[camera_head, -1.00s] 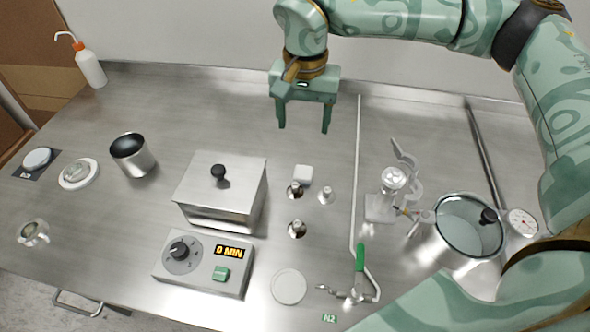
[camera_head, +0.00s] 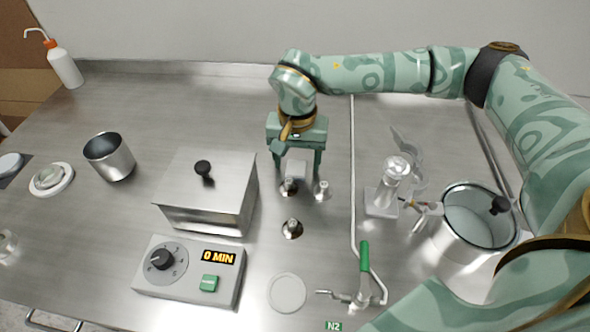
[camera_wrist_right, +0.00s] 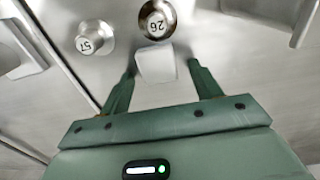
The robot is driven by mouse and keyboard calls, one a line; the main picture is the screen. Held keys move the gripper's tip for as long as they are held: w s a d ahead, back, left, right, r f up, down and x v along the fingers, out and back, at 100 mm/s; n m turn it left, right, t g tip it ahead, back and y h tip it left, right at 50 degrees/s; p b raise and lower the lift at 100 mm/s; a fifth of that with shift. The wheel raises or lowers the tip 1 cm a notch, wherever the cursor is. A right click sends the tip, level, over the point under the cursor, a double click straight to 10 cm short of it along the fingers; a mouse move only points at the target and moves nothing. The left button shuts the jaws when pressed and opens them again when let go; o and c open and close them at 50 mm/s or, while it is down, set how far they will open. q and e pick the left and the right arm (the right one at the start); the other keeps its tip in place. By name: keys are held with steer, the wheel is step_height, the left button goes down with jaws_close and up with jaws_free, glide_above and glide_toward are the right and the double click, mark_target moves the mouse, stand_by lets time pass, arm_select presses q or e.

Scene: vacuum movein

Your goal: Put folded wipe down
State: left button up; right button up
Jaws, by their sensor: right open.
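The folded wipe (camera_head: 297,169) is a small white block on the steel bench, among several small metal knobbed pieces. My right gripper (camera_head: 298,163) is at the wipe, pointing down, with its green fingers apart. In the right wrist view the wipe (camera_wrist_right: 156,64) lies between the open fingertips (camera_wrist_right: 161,68), with a finger on either side. I cannot tell whether the fingers touch it. My left gripper is not in view.
Metal pieces marked 26 (camera_wrist_right: 157,22) and 57 (camera_wrist_right: 88,42) stand close to the wipe. A lidded steel box (camera_head: 190,205) is left, a timer unit (camera_head: 190,272) in front of it. A thin pipe (camera_head: 352,180) and glass apparatus (camera_head: 388,188) are right. The back bench is clear.

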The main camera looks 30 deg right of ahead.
mark_target(297, 165)
steer(key=shift+r, duration=0.1)
steer(key=c, duration=1.1)
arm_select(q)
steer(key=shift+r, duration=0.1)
arm_select(e)
steer(key=shift+r, duration=0.1)
steer(key=shift+c, duration=0.2)
